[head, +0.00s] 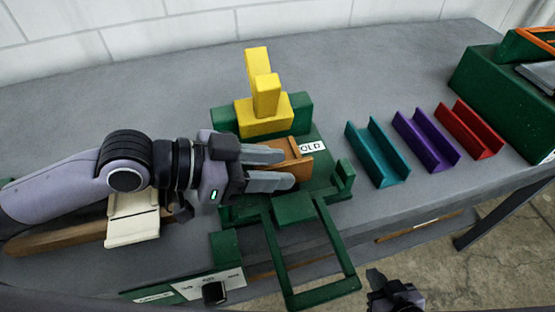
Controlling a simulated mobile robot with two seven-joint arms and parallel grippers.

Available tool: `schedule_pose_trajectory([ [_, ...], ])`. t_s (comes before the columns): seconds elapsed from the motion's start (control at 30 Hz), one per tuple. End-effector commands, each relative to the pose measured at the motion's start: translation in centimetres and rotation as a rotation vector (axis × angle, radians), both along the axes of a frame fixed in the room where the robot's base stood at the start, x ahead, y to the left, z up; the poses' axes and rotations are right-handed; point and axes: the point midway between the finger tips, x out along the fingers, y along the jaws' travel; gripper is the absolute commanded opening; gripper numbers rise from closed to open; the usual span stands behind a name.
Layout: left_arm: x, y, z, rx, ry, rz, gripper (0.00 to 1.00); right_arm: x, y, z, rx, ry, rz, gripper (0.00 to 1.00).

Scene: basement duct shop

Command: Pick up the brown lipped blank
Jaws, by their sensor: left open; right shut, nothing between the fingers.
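The brown lipped blank (296,157) sits on the green fixture (322,184), in front of its yellow clamp block. My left gripper (283,168) reaches in from the left with its fingers open, over the left part of the blank. The fingers hide much of the blank, and I cannot tell whether they touch it. My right gripper (390,290) is shut and empty at the bottom edge, below the front of the bench.
The yellow block (264,115) stands tall behind the fixture. Teal (378,154), purple (427,141) and red (470,130) channels lie to the right. A green box (495,88) stands far right. A cream piece (132,217) lies under my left arm. A green frame (312,260) juts forward.

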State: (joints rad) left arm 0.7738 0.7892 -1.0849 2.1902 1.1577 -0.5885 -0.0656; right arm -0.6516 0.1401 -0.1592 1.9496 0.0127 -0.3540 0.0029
Motion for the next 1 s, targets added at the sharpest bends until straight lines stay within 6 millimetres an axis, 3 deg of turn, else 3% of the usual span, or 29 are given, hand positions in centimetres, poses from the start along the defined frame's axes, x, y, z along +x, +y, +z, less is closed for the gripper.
schedule_pose_trajectory([
  [0.17, 0.5, -1.4, -0.7, -0.001, 0.000, -0.001, 0.40, 0.0, 0.0, -0.6, 0.000, 0.000, 0.000, 0.00],
  [0.47, 0.6, -1.7, -0.7, 0.001, 0.000, 0.002, 0.40, 0.0, 0.0, -0.6, 0.000, 0.000, 0.000, 0.00],
  [0.6, 0.6, -1.6, -0.7, 0.001, 0.000, 0.001, 0.00, 0.0, 0.0, -0.6, 0.000, 0.000, 0.000, 0.00],
  [1.0, 0.6, -1.6, -0.5, -0.001, -0.002, 0.001, 0.00, 0.1, 0.0, -0.6, 0.000, -0.002, 0.000, 0.00],
])
